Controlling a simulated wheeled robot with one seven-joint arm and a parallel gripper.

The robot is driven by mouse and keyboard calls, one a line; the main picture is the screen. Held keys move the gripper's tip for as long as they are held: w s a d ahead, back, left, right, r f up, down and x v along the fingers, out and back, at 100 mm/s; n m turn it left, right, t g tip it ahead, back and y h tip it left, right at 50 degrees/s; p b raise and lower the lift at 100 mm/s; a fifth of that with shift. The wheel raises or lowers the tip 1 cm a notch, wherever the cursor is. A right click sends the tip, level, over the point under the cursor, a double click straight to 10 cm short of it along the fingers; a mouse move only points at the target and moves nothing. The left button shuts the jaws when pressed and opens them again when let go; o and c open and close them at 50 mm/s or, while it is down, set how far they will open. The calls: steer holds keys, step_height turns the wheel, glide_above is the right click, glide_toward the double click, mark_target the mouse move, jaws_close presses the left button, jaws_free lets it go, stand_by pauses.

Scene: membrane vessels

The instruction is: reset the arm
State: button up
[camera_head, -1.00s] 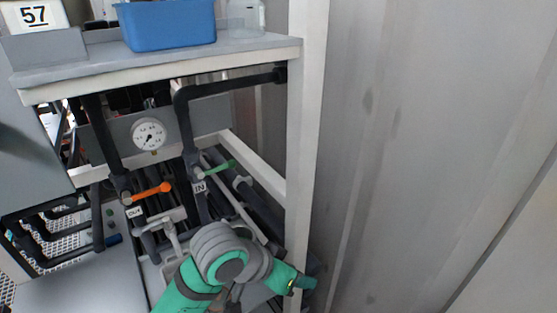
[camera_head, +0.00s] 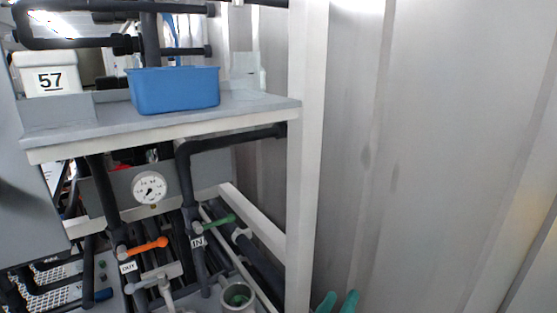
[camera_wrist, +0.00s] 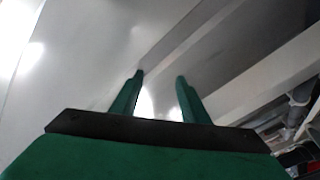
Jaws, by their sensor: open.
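The fingers point toward a pale, shiny wall panel (camera_wrist: 90,60).
A white post (camera_head: 305,150) stands left of the gripper, beside the grey wall (camera_head: 430,150). A shelf (camera_head: 250,108) bears a blue bin (camera_head: 175,90). Below are a gauge (camera_head: 149,187), an orange-handled valve (camera_head: 148,246), a green-handled valve (camera_head: 218,222) and dark pipes.

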steer(key=s+a+f+n+t+y, duration=0.1)
steer(key=s+a+f+n+y, duration=0.2)
steer(key=s+f+y, duration=0.35)
steer(key=s+a+f+n+y, duration=0.3)
steer(key=s+f, duration=0.4)
steer(key=f, duration=0.4)
steer(key=s+a+f+m, duration=0.1)
steer(key=s+a+m, duration=0.1)
steer(key=s, duration=0.5)
steer(key=s+a+f+m, duration=0.1)
steer(key=s+a+m, duration=0.1)
steer(key=s, duration=0.5)
steer(key=s+a+f+m+g+y, duration=0.1)
steer(key=s+a+f+m, duration=0.1)
steer(key=s, duration=0.6)
steer(key=shift+a+m, duration=0.5)
steer(key=shift+a, duration=0.25)
steer(key=shift+c, duration=1.2)
